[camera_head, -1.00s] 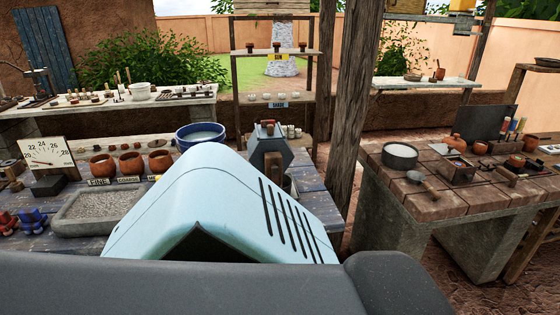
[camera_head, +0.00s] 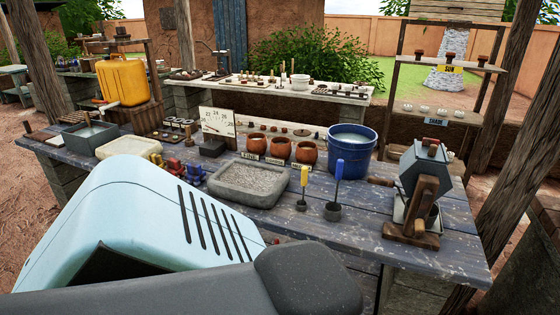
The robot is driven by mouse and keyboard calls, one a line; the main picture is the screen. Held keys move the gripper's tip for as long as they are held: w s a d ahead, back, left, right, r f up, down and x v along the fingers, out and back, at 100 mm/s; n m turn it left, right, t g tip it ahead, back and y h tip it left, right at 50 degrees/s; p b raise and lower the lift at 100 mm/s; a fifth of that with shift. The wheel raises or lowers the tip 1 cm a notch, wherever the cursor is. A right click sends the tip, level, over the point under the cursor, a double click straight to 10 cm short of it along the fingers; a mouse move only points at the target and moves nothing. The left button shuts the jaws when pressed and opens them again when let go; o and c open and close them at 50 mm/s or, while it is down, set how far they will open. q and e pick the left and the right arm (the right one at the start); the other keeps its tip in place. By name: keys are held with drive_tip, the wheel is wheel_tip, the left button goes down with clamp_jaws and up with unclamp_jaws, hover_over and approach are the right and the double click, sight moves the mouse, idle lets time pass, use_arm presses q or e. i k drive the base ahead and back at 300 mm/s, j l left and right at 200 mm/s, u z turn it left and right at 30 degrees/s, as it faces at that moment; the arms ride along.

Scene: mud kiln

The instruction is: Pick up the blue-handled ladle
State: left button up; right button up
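A ladle with a blue handle (camera_head: 338,174) stands upright on the dark plank table, its dark cup (camera_head: 333,211) at the bottom. A similar ladle with a yellow handle (camera_head: 304,181) stands just left of it. Neither of my grippers shows in the head view. Only light blue and dark grey parts of my own body fill the lower left, hiding the table's front left part.
A blue bucket (camera_head: 352,155) stands right behind the ladles. A stone tray of gravel (camera_head: 238,200) is to the left, with clay pots (camera_head: 279,149) behind. A hexagonal device on a wooden stand (camera_head: 428,180) is at the right. Bare planks (camera_head: 365,235) lie in front.

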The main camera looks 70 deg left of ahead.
sight(332, 212)
drive_tip(key=u, duration=1.7)
